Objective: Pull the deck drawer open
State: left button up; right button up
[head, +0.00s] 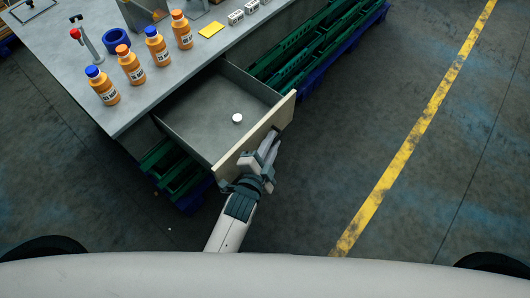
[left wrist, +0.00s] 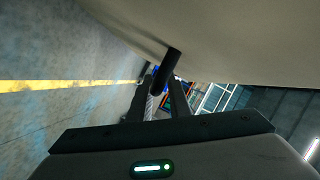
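The deck drawer (head: 190,121) stands well out from under the grey worktop, its inside showing from above. A small white round thing (head: 237,118) lies in it. My left gripper (head: 269,150) is at the outer face of the pale drawer front (head: 228,163). In the left wrist view the dark bar handle (left wrist: 166,70) is between the two fingertips of the left gripper (left wrist: 158,88), which look closed around it. My right gripper is in neither view.
Several orange bottles (head: 131,66), a blue ring (head: 116,40) and a yellow square (head: 211,30) are on the worktop (head: 70,55). Green crates (head: 300,45) on blue pallets flank the drawer below. The floor right of the drawer is clear, with a yellow line (head: 415,125).

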pick_arm(q)
jog(key=b+v, duration=0.3)
jog(key=v, duration=1.4)
jog(key=shift+b, duration=0.3)
jog(key=shift+s+a, duration=0.1)
jog(key=s+a+f+n+g+y, duration=0.1)
jog(key=s+a+f+n+g, duration=0.1)
jog(key=f, duration=1)
jog(key=s+a+f+n+g, duration=0.1)
jog(key=s+a+f+g, duration=0.15)
jog(key=f, duration=0.85)
jog(key=s+a+f+n+g+y, duration=0.1)
jog(key=s+f+n+g, duration=0.15)
jog(key=f, duration=0.95)
jog(key=s+a+f+n+g+y, duration=0.1)
jog(key=s+a+f+n+g, duration=0.2)
jog(key=s+a+f, duration=0.4)
jog(key=s+a+f+n+g+y, duration=0.1)
jog(key=s+a+f+n+g, duration=0.2)
jog(key=s+a+f, duration=0.5)
jog(key=s+f+n, duration=0.1)
jog(key=s+f, duration=0.3)
jog(key=s, duration=0.3)
jog(key=shift+g+y, duration=0.4)
